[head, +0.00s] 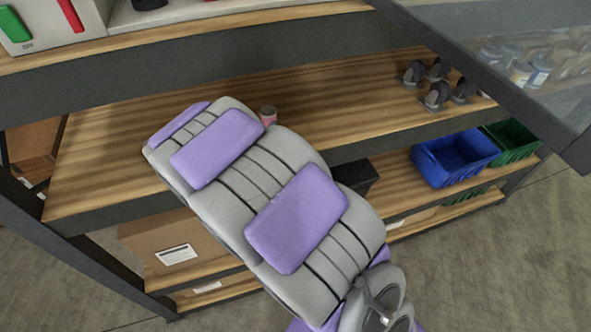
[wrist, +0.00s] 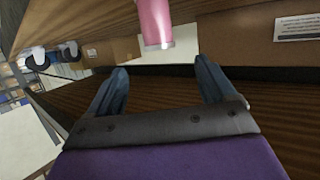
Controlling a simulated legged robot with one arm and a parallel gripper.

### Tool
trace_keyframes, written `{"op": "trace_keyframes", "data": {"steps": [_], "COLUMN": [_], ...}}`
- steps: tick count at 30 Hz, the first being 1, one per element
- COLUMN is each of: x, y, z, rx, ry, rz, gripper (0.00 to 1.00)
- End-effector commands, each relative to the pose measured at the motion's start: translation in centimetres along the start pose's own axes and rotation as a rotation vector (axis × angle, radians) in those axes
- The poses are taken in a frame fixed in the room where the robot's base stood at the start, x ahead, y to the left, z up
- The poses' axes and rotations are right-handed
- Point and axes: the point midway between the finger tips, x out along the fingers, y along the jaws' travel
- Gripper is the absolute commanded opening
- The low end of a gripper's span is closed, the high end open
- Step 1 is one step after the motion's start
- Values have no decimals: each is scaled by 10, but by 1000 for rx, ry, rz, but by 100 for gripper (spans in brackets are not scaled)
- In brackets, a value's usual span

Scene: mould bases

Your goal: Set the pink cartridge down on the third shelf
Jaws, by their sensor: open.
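The pink cartridge (head: 268,115) shows just past my arm in the head view, its grey top up, on the wooden shelf (head: 340,110) that also holds casters. Most of it is hidden behind my arm there. In the wrist view the pink cartridge (wrist: 155,22) is cut off by the top edge, with its silvery end toward my gripper. My gripper (wrist: 160,70) is open and empty, its two dark blue fingers apart. The cartridge lies beyond the fingertips and appears clear of them. My fingers are hidden in the head view.
Dark casters (head: 437,85) stand on the same shelf, to the right; the wood between them and the cartridge is clear. A shelf edge (head: 180,60) runs above. Blue (head: 455,158) and green bins (head: 512,140) and a cardboard box (head: 170,250) are lower down.

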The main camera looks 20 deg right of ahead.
Motion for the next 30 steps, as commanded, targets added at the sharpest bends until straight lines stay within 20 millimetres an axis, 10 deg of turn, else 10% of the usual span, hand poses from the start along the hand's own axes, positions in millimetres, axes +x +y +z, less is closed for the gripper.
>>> {"op": "trace_keyframes", "data": {"steps": [8, 17, 23, 30], "x": [-13, -99, -178, -270], "y": [-20, -24, 30, 147], "z": [-1, 12, 32, 64], "rx": [36, -5, -140, -362], "ry": [-124, -533, -818, -1146], "rz": [-137, -491, -601, -533], "gripper": [84, 84, 84, 84]}}
